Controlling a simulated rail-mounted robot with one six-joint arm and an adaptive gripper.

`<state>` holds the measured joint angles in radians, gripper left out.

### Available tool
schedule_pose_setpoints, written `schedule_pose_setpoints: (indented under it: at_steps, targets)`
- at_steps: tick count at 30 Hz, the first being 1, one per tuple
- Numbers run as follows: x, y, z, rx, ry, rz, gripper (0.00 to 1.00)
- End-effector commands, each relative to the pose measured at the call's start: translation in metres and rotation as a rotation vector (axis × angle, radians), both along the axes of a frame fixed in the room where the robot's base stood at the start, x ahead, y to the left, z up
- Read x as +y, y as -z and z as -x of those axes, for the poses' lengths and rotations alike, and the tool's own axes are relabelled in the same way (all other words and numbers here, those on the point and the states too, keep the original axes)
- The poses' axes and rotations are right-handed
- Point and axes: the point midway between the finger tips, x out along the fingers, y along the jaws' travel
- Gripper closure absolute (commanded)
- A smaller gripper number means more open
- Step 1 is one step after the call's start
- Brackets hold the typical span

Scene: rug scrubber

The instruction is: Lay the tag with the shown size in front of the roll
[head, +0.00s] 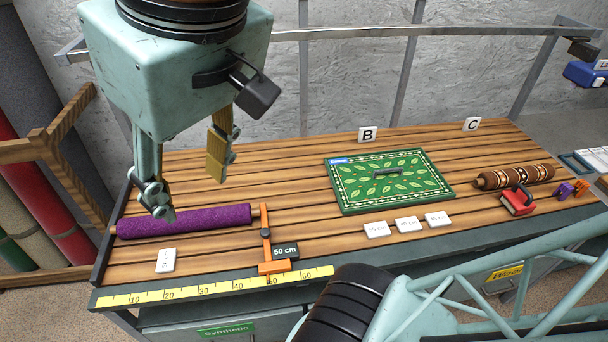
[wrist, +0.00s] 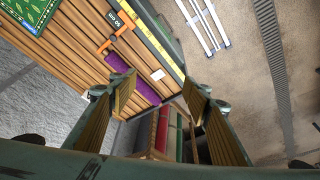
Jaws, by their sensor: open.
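A purple roll (head: 190,220) lies along the left part of the slatted table, its right end by an orange measuring slide (head: 266,240). The slide's dark display (head: 285,252) reads 50 cm. A white tag (head: 166,260) lies turned on the slats in front of the roll; its print looks like 50 cm but is hard to read. Three more white tags (head: 408,224) lie in a row in front of the green rug. My gripper (head: 190,185) is open and empty above the roll. In the wrist view, the roll (wrist: 145,92) and the tag (wrist: 158,75) show between the fingers.
A yellow ruler (head: 215,287) runs along the front edge. A green leaf-patterned rug (head: 390,180) lies mid-table by sign B (head: 367,134). A brown patterned roll (head: 514,176) and a red object (head: 518,201) are at right, near sign C (head: 472,124).

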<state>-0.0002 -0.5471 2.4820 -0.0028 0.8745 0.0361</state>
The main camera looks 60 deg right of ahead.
Motion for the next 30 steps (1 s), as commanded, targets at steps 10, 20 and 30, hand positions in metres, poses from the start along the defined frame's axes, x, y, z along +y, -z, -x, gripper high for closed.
schedule_pose_setpoints:
  at_steps: [10,20,30]
  targets:
    - [0.000,0.001,0.025,-0.009,-0.032,0.010,0.56]
    - [0.000,0.001,0.025,-0.010,-0.034,0.012,0.56]
    - [0.000,0.017,0.024,-0.010,-0.033,0.012,0.56]
